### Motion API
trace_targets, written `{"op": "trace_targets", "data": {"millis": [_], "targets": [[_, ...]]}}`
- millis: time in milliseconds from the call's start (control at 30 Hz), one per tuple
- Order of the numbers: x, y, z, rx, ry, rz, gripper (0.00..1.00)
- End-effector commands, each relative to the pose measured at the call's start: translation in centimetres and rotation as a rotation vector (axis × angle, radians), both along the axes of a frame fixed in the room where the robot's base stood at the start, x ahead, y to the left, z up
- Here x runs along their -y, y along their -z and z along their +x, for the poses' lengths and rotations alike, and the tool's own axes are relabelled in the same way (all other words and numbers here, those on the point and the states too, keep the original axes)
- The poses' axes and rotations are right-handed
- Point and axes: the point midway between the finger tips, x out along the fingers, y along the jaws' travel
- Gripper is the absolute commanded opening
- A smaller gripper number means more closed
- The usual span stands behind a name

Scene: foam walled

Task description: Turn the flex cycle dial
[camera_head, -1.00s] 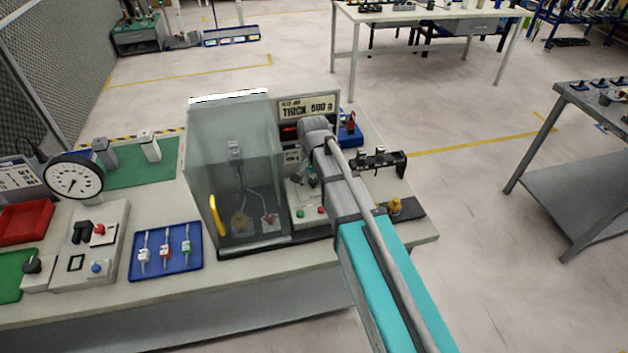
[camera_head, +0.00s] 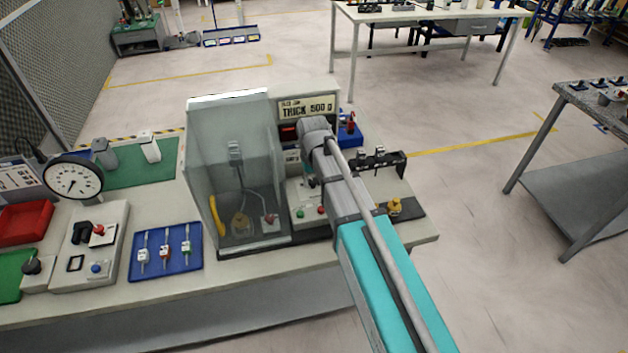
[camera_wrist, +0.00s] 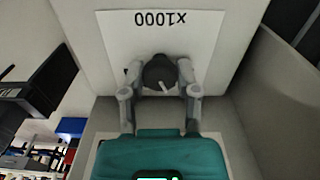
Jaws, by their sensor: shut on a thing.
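The flex cycle dial (camera_wrist: 160,72) is a dark round knob with a light pointer mark, in the upper middle of the wrist view. The pointer mark leans slightly off the vertical in that view. In the head view my arm covers the dial and the gripper tips, beside the panel reading "THICK 500 g" (camera_head: 307,106).
A clear guard box (camera_head: 222,170) with a yellow handle stands left of my arm. Red and green buttons (camera_head: 310,212) sit close beside the arm. A black bracket (camera_head: 383,160) and a yellow knob (camera_head: 395,207) stand to its right. A blue tray (camera_head: 166,250) lies at the front left.

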Motion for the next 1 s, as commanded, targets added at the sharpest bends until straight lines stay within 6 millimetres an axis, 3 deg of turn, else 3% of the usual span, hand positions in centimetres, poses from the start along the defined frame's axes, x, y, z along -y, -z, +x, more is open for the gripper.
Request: {"op": "trace_targets", "data": {"millis": [500, 1000], "targets": [[0.03, 0.01, -0.01, 0.000, -0.460, -0.002, 0.00], [0.04, 0.01, -0.01, 0.001, -0.634, -0.004, 0.00]]}}
